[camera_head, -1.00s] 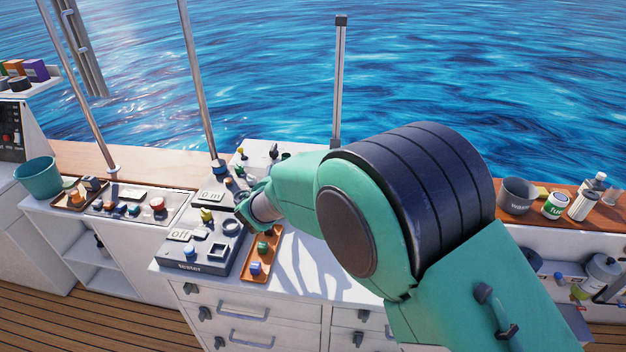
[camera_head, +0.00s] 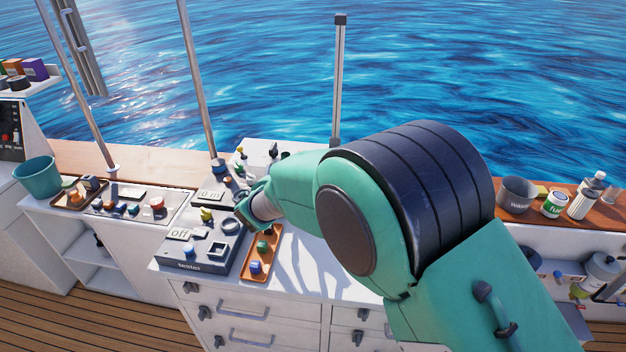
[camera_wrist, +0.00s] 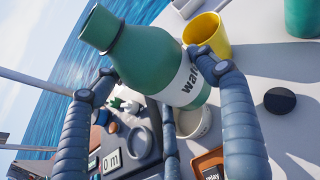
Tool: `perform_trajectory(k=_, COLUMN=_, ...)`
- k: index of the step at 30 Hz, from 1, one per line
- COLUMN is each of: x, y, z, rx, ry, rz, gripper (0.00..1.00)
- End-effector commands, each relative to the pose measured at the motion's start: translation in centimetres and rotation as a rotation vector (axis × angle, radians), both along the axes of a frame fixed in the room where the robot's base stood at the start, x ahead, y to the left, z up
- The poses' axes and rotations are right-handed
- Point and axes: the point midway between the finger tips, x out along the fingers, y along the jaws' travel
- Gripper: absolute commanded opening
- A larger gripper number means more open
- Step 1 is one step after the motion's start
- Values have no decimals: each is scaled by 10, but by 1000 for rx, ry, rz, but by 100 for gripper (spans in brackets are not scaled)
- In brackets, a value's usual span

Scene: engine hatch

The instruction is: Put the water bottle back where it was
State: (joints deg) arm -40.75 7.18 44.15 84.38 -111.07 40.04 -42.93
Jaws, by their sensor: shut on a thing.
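The water bottle (camera_wrist: 150,62) is green with a white band lettered "wat…" and a dark-green cap. In the wrist view it lies tilted across the fingers, cap toward the upper left. My gripper (camera_wrist: 158,80) is shut on it, with fingers on both sides of its body. In the head view my gripper (camera_head: 243,206) is low over the counter by the tester panel (camera_head: 195,255). My arm hides much of that area, and I cannot make out the bottle there. Its base and any contact with the counter are unclear.
A yellow cup (camera_wrist: 209,33) and a pale cup (camera_wrist: 194,123) are close to the bottle in the wrist view. A black disc (camera_wrist: 280,100) lies on the white counter. An orange tray (camera_head: 252,274) stands beside the tester. Cans and bottles line the right ledge (camera_head: 540,221).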

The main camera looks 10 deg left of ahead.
Motion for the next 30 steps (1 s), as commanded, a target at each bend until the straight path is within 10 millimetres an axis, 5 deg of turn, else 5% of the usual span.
perform_trajectory(k=8, x=-8, y=-4, z=2, rx=0, ry=0, rz=-1, gripper=35)
perform_trajectory(k=14, x=-32, y=-15, z=4, rx=1, ry=4, rz=-5, gripper=35)
perform_trajectory(k=30, x=-145, y=-82, z=4, rx=1, ry=14, rz=-23, gripper=35)
